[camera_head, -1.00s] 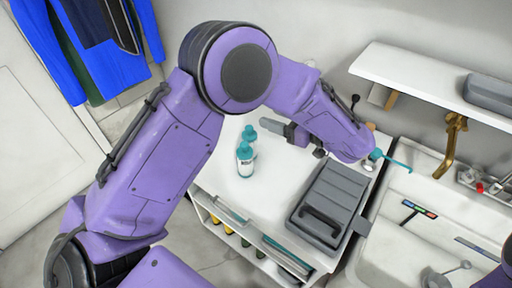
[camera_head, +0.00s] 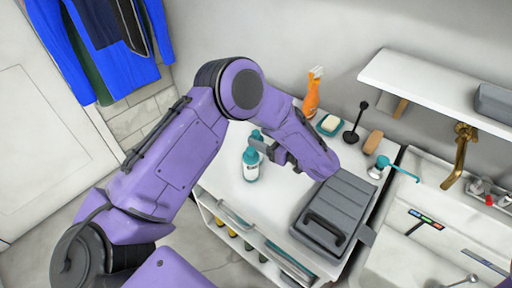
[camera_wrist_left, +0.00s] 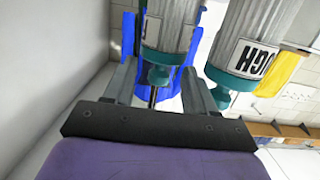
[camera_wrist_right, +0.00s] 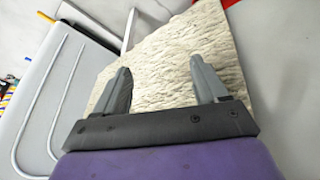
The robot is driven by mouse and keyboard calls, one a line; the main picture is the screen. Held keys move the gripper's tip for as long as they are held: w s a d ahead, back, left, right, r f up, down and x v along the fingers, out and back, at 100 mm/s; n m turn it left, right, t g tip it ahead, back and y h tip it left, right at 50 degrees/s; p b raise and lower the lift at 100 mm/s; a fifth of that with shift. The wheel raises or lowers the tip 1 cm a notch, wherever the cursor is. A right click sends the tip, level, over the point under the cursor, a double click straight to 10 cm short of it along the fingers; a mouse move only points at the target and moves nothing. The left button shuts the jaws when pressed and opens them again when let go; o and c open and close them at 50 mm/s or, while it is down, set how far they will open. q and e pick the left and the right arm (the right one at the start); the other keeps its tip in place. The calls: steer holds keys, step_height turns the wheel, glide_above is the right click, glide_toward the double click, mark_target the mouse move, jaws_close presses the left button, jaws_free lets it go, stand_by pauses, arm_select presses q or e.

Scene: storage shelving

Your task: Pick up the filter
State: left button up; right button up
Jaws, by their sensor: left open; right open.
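Two cylinders with teal ends stand close together on the white counter in the head view; the nearer one (camera_head: 251,168) partly hides the farther one. They look like the filter, but I cannot tell which is meant. My left gripper (camera_head: 264,149) is open beside them, just right of their tops. In the left wrist view, one silver ribbed cylinder (camera_wrist_left: 172,28) lies in line between the open fingers (camera_wrist_left: 160,80), and a second labelled one (camera_wrist_left: 255,42) is outside the right finger. Contact cannot be told. My right gripper (camera_wrist_right: 160,75) is open and empty, and out of the head view.
An orange bottle (camera_head: 312,92), soap dish (camera_head: 329,125) and brown sponge (camera_head: 373,142) stand behind. A sink (camera_head: 400,240) is at right, a wall shelf (camera_head: 430,82) above.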

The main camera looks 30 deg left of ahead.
arm_select(q)
steer(key=shift+a, duration=0.2)
steer(key=shift+d, duration=0.1)
jaws_close()
steer(key=shift+r, duration=0.1)
